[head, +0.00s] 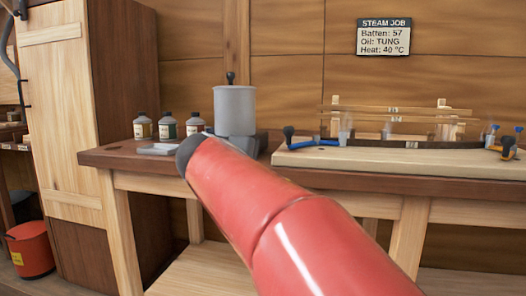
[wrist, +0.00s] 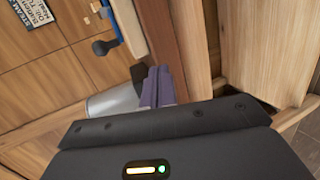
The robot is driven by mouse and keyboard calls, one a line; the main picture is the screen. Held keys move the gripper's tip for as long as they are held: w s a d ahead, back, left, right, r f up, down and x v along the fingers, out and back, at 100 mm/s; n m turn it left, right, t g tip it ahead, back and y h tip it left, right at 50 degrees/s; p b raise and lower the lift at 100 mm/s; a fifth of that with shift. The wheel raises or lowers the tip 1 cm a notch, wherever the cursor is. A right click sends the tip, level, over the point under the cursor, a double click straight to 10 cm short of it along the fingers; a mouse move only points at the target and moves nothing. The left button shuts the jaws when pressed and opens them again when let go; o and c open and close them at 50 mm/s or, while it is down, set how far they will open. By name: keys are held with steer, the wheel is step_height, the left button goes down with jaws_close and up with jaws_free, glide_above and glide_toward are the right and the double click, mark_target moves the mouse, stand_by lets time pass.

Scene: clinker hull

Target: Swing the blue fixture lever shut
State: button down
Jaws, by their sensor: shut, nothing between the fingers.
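The blue fixture lever (head: 318,143) with its dark round knob lies at the left end of the pale board (head: 385,160) on the bench in the head view. It also shows near the top of the wrist view (wrist: 115,25), its dark knob hanging from it. My gripper (wrist: 156,80) is shut and empty in the wrist view, its purple-grey fingers together below the lever's knob and apart from it. In the head view my red arm hides the gripper. A dark bent batten (head: 410,144) runs along the board between clamps.
A grey cylinder (head: 235,108) stands left of the board and shows beside my fingers in the wrist view (wrist: 112,103). Several bottles (head: 168,126) and a small tray (head: 160,149) sit farther left. An orange-and-blue lever (head: 503,148) is at the board's right end.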

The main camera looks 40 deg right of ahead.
steer(key=w+d+r+h, duration=0.1)
steer(key=w+d, duration=0.1)
steer(key=d, duration=0.2)
steer(key=w+d+r+h, duration=0.1)
steer(key=w+d+r, duration=0.1)
steer(key=w+d, duration=0.1)
steer(key=w+d+r+n+h, duration=0.1)
steer(key=w+d+r, duration=0.1)
steer(key=d, duration=0.3)
steer(key=shift+w+r+h, duration=0.25)
steer(key=shift+w+h, duration=0.05)
steer(key=shift+w, duration=0.15)
steer(key=shift+s+a, duration=0.1)
steer(key=shift+s, duration=0.1)
